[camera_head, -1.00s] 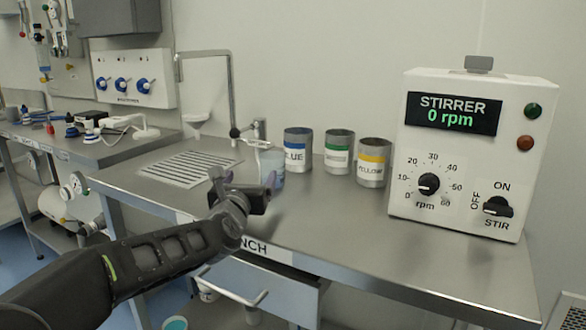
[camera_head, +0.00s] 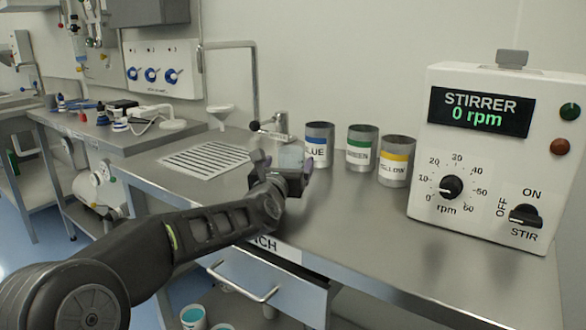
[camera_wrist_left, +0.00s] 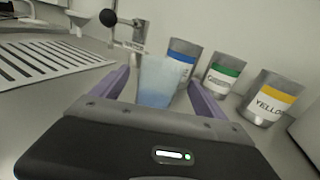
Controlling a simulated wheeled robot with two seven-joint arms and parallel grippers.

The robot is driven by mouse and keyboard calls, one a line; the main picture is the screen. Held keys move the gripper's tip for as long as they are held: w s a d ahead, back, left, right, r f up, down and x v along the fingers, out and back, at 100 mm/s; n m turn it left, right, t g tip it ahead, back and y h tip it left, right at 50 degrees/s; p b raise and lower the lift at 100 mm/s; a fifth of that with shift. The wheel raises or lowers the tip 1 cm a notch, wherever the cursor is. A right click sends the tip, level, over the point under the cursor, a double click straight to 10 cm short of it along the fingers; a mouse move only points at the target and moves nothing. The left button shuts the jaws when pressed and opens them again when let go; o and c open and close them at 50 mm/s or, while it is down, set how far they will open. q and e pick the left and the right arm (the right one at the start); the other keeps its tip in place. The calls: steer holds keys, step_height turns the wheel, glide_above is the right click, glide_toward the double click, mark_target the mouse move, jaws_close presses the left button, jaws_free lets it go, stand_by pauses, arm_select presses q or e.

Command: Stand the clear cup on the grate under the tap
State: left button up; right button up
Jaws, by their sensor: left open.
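The clear cup (camera_wrist_left: 157,82) shows in the left wrist view as a bluish translucent tumbler, upright on the bench. In the head view the cup (camera_head: 291,156) is mostly hidden behind my left gripper (camera_head: 283,168). In the left wrist view my left gripper (camera_wrist_left: 158,88) is open, with a purple finger on each side of the cup. Contact with the cup cannot be told. The slotted grate (camera_head: 207,157) lies flat to the left of the cup and is empty. The tap (camera_head: 275,127) stands behind, near the grate's right end. My right gripper is out of view.
Blue (camera_head: 318,147), green (camera_head: 361,149) and yellow (camera_head: 396,163) labelled cans stand right of the cup. The stirrer box (camera_head: 490,150) stands further right. A drawer (camera_head: 268,278) is under the bench (camera_head: 345,225), whose front middle is clear.

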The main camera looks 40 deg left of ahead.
arm_select(q)
steer(key=x, duration=0.5)
steer(key=shift+w+f, duration=0.1)
steer(key=shift+w, duration=0.25)
steer(key=shift+c, duration=0.3)
steer(key=c, duration=1.6)
steer(key=shift+o, duration=0.2)
step_height(320, 180, up, 10)
steer(key=p, duration=0.4)
